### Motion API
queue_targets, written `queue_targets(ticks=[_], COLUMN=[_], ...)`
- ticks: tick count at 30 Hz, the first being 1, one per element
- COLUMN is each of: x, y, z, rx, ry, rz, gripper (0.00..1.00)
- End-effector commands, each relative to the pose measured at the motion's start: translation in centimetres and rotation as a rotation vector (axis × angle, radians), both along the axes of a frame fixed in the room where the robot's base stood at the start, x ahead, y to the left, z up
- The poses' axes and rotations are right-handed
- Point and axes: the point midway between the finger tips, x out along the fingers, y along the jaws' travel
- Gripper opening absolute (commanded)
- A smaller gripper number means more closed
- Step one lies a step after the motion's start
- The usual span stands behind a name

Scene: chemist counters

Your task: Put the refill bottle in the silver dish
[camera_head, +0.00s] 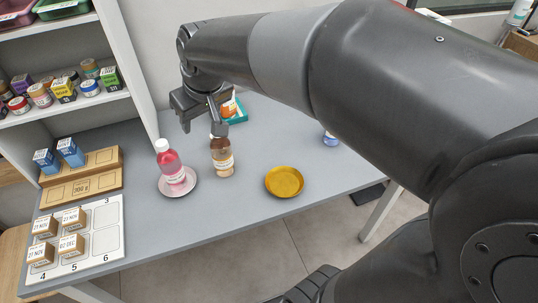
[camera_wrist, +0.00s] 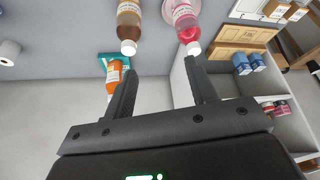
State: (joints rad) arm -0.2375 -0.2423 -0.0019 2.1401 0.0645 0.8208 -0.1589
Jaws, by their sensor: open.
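A bottle of pink-red liquid with a white cap (camera_head: 171,166) stands in a pale silver dish (camera_head: 164,192); both also show in the wrist view, the bottle (camera_wrist: 188,28) and the dish's edge (camera_wrist: 167,12). A brown bottle (camera_head: 221,160) stands on the counter just right of that dish; it also shows in the wrist view (camera_wrist: 129,20). The labels are too small to read, so I cannot tell which is the refill bottle. My gripper (camera_head: 203,127) is open and empty, above and behind the brown bottle. Its fingers (camera_wrist: 160,70) touch neither bottle in the wrist view.
A gold dish (camera_head: 284,182) sits to the right. A numbered card with boxes (camera_head: 107,236), a cardboard stand (camera_head: 88,182) and shelves (camera_head: 112,98) are left. A white-and-blue item (camera_head: 330,139) is partly behind my arm.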

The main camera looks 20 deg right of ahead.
Motion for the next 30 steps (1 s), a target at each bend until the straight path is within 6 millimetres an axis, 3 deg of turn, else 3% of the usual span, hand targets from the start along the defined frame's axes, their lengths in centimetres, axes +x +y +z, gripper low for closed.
queue_targets(ticks=[1,6,12,15,21,30], x=[-1.7,-7.1,-12.6,-14.5,-16.0,-16.0], y=[-1.6,-5.7,-9.0,-9.9,-10.6,-10.6], z=[0.4,0.5,-0.6,-1.2,-1.9,-1.9], rx=[0.003,0.009,0.014,0.014,0.016,0.016], ry=[-0.011,-0.031,-0.053,-0.059,-0.064,-0.063], rz=[-0.039,-0.156,-0.282,-0.324,-0.36,-0.36], gripper=[0.52,0.52,0.52,0.52,0.52,0.52])
